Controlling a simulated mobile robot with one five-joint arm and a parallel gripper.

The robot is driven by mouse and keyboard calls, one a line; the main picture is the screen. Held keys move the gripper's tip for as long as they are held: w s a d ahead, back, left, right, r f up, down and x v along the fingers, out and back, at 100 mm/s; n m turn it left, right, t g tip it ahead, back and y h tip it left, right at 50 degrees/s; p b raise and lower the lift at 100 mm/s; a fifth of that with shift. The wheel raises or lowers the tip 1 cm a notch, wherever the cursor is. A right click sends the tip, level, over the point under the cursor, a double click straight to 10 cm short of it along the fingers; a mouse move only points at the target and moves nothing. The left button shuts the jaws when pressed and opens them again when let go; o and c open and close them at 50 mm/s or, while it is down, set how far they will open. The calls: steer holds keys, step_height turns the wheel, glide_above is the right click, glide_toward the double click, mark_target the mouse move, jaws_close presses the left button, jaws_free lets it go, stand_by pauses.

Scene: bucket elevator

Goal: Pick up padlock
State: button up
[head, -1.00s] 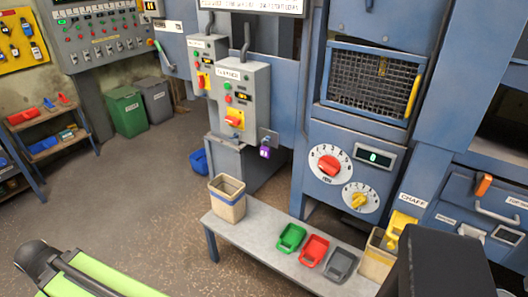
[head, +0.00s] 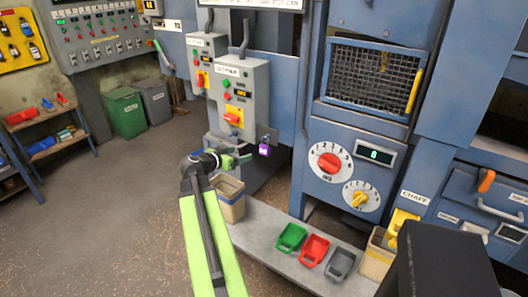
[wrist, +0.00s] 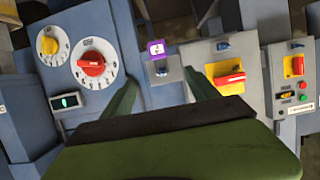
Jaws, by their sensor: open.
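The padlock (head: 264,149) is small and purple with a white label. It hangs at a small grey bracket on the right side of the grey control box. In the wrist view the padlock (wrist: 156,48) shows ahead of the fingertips, between the lines of the two fingers. My gripper (head: 246,157) is just left of the padlock in the head view, with a small gap in the picture. In the wrist view my gripper (wrist: 163,78) has its green fingers spread and nothing between them. The padlock's shackle is too small to make out.
The control box (head: 240,92) with a red switch handle stands close by the padlock. A low grey bench (head: 262,232) below holds a beige bucket (head: 230,200) and green, red and grey scoops. A blue machine with dials (head: 330,163) stands to the right. Floor at left is clear.

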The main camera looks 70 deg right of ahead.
mark_target(263, 146)
steer(key=b+x, duration=0.6)
steer(key=x, duration=1.1)
steer(key=shift+d+f, duration=0.1)
steer(key=shift+f, duration=0.15)
steer(key=shift+r, duration=0.1)
steer(key=shift+c, duration=0.7)
jaws_close()
steer(key=shift+r, duration=0.1)
steer(key=shift+r+p, duration=0.3)
steer(key=shift+p, duration=0.2)
steer(key=w+a, duration=0.4)
steer(key=a, duration=1.4)
step_height(263, 146, up, 8)
steer(key=p, duration=0.8)
steer(key=shift+w+d, duration=0.2)
